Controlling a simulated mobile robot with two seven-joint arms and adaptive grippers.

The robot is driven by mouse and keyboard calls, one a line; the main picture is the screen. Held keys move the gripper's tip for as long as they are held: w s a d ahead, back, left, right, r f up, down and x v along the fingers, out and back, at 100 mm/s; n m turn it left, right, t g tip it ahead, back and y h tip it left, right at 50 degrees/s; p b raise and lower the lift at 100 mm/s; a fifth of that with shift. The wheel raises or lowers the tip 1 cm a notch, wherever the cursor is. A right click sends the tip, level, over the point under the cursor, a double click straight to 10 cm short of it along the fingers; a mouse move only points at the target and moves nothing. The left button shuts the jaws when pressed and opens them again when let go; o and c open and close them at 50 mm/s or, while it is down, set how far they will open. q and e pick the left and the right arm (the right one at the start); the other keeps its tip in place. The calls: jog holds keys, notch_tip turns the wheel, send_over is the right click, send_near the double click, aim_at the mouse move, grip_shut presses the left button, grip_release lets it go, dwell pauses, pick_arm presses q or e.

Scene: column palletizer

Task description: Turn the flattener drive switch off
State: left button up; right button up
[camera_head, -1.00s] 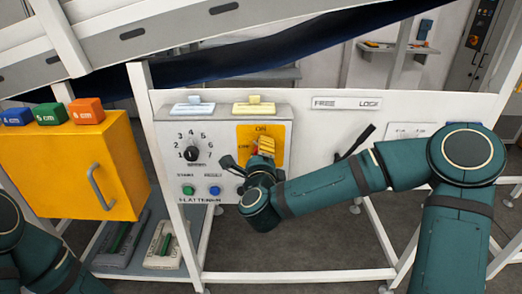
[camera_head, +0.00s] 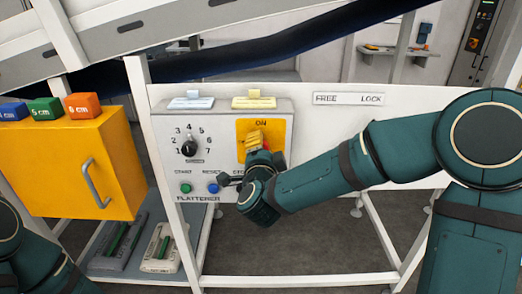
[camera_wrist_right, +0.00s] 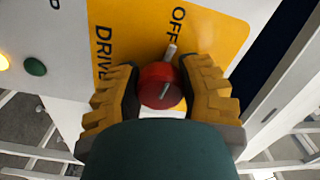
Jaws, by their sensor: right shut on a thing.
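One end of the bar points toward the word OFF on the yellow plate (camera_wrist_right: 215,30). My right gripper (camera_wrist_right: 160,92) has its fingers on both sides of the knob and is shut on it.
A speed dial (camera_head: 189,148), a green START button (camera_head: 186,188) and a blue RESET button (camera_head: 212,188) lie left of the switch. A yellow cabinet (camera_head: 60,165) with coloured blocks stands at the left.

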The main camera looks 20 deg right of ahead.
jog(key=shift+a+n, duration=0.15)
jog(key=shift+n, duration=0.25)
dwell(0.4)
jog(key=o, duration=1.2)
jog(key=shift+w, duration=0.1)
jog(key=v, duration=1.2)
